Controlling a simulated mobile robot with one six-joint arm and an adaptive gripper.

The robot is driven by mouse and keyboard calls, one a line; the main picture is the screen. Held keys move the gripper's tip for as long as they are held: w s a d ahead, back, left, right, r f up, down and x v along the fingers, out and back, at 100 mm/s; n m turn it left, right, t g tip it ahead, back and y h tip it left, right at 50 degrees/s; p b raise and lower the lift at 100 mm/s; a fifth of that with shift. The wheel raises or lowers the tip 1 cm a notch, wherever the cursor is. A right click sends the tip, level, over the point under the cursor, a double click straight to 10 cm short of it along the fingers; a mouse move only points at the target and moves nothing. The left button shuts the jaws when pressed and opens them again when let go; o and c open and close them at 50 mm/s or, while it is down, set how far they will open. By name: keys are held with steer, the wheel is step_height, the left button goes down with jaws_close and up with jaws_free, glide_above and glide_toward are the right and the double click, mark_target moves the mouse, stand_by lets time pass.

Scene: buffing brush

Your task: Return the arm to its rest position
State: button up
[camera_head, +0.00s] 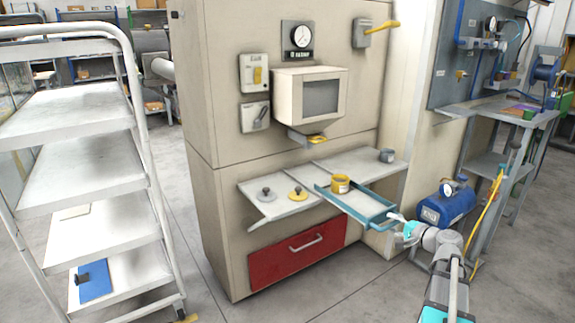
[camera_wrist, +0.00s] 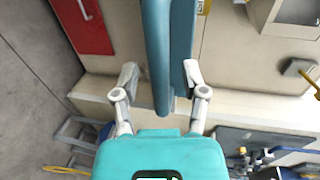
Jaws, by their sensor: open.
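My gripper (camera_head: 398,221) is at the near right end of a blue-teal tray (camera_head: 388,216) that juts out from the wall shelf. In the wrist view my gripper (camera_wrist: 160,75) has its two pale fingers spread apart. The tray's teal rim (camera_wrist: 157,45) runs between them, with a gap on the left side; whether the right finger touches it I cannot tell. My arm reaches in from the lower right of the head view.
A yellow cup (camera_head: 341,183) is at the tray's far end. The shelf (camera_head: 285,208) also holds a grey-knobbed piece, a yellow one and a grey cup (camera_head: 387,156). Below is a red drawer (camera_head: 297,255). A blue compressor (camera_head: 447,205) stands right; a white rack (camera_head: 85,180) stands left.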

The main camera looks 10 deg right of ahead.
steer(key=s+d+n+g+h+p, duration=0.1)
steer(key=s+d+n+p, duration=0.1)
steer(key=s+d, duration=0.3)
steer(key=a+f+n+g+y+b, duration=0.1)
steer(key=a+f+n+g, duration=0.3)
steer(key=a, duration=0.6)
steer(key=a+f+n+g, duration=0.25)
steer(key=a+f, duration=0.25)
steer(key=a, duration=0.5)
steer(key=s+a+f+n+g+h+b, duration=0.1)
steer(key=s+a+f+n+g+h, duration=0.25)
steer(key=a, duration=0.55)
steer(key=s+a+f+n+g+h, duration=0.2)
steer(key=s+a+g, duration=0.2)
steer(key=a, duration=0.5)
step_height(320, 180, up, 35)
steer(key=p, duration=3.5)
steer(key=shift+w+a+f, duration=0.15)
steer(key=shift+w, duration=0.05)
